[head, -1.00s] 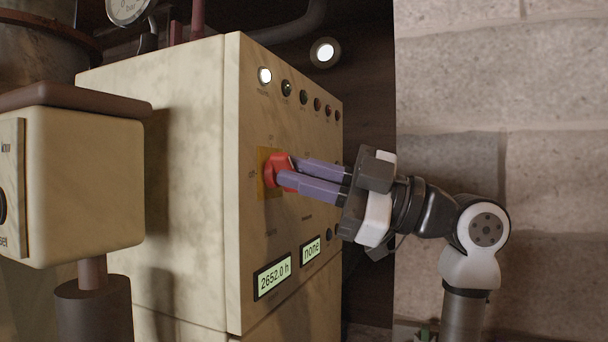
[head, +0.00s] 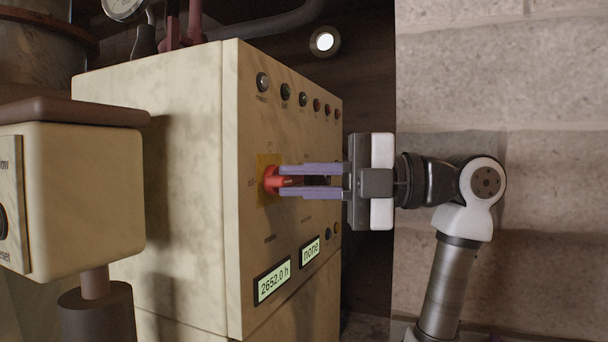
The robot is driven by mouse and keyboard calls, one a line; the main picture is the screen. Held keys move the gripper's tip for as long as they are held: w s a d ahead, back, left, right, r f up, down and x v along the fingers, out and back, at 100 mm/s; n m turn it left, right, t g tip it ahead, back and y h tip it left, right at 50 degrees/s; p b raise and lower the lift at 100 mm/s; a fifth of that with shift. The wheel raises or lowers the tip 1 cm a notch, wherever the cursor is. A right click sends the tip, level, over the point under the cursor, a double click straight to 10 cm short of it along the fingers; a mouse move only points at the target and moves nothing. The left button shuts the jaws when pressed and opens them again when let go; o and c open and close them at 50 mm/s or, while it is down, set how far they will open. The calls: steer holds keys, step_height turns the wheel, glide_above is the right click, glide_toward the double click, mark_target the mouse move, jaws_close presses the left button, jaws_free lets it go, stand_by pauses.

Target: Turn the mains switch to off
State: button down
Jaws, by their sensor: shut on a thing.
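The mains switch is a red rotary knob (head: 270,181) on a yellow plate (head: 263,162), on the front of the cream control cabinet (head: 288,135). My gripper (head: 283,182) reaches in from the right with its two purple fingers level, one above the other. The fingers are shut on the red handle, which sits between their tips and points out toward the right.
Below are two lit displays, "2652.0 h" (head: 273,282) and "none" (head: 309,252). A cream box (head: 80,185) stands in front on the left. A stone wall (head: 550,120) is at right.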

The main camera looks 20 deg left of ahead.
steer(key=shift+n, duration=0.3)
stand_by(0.4)
steer(key=c, duration=1.5)
jaws_free()
steer(key=shift+o, duration=0.2)
steer(key=b+v, duration=0.2)
steer(key=v, duration=1.2)
steer(key=shift+s+r, duration=0.1)
steer(key=shift+r, duration=0.05)
